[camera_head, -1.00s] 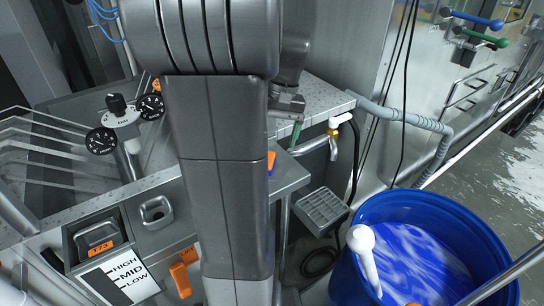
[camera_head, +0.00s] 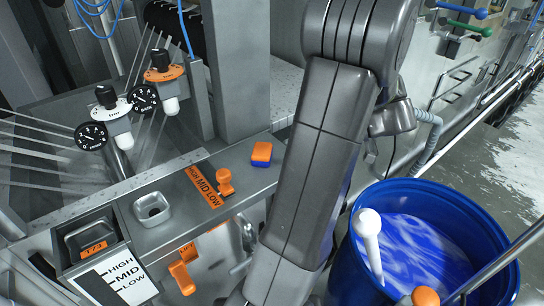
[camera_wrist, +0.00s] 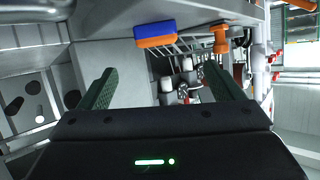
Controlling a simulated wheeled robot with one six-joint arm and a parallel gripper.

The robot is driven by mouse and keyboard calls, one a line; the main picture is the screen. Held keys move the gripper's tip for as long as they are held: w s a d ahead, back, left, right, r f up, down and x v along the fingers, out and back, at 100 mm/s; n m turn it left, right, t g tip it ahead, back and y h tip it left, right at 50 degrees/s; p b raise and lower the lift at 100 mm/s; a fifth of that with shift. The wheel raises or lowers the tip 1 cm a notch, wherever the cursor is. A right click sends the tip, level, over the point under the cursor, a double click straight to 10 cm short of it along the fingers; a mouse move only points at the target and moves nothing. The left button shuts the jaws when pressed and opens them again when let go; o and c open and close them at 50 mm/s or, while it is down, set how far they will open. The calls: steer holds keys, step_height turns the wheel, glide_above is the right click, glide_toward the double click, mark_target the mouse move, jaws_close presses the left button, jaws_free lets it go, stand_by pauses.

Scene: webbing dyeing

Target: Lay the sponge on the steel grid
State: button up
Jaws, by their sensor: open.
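The sponge (camera_head: 261,153), an orange block with a blue underside, lies on the steel ledge (camera_head: 180,215) left of my arm in the head view. In the wrist view the sponge (camera_wrist: 155,34) shows with blue above orange, beyond the fingertips and centred between them. My gripper (camera_wrist: 158,72) is open, with nothing between its two green fingers, and is apart from the sponge. In the head view my arm hides the fingers. I cannot make out the steel grid now; my arm covers the spot below the tap where a slotted steel tray showed earlier.
A square steel cup (camera_head: 152,209) is set further left. Two dial gauges (camera_head: 145,98) rise behind. A blue barrel (camera_head: 430,280) of blue liquid with a white paddle (camera_head: 369,235) stands at right.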

mark_target(270, 150)
steer(key=shift+d+n, duration=0.1)
steer(key=shift+n, duration=0.2)
steer(key=p+x, duration=0.1)
steer(key=x, duration=0.6)
steer(key=shift+w+r+p, duration=0.15)
steer(key=shift+w+p, duration=0.05)
steer(key=shift+p, duration=0.2)
steer(key=shift+p+x, duration=1.25)
steer(key=shift+x, duration=2.05)
steer(key=shift+d, duration=0.1)
steer(key=c, duration=1.1)
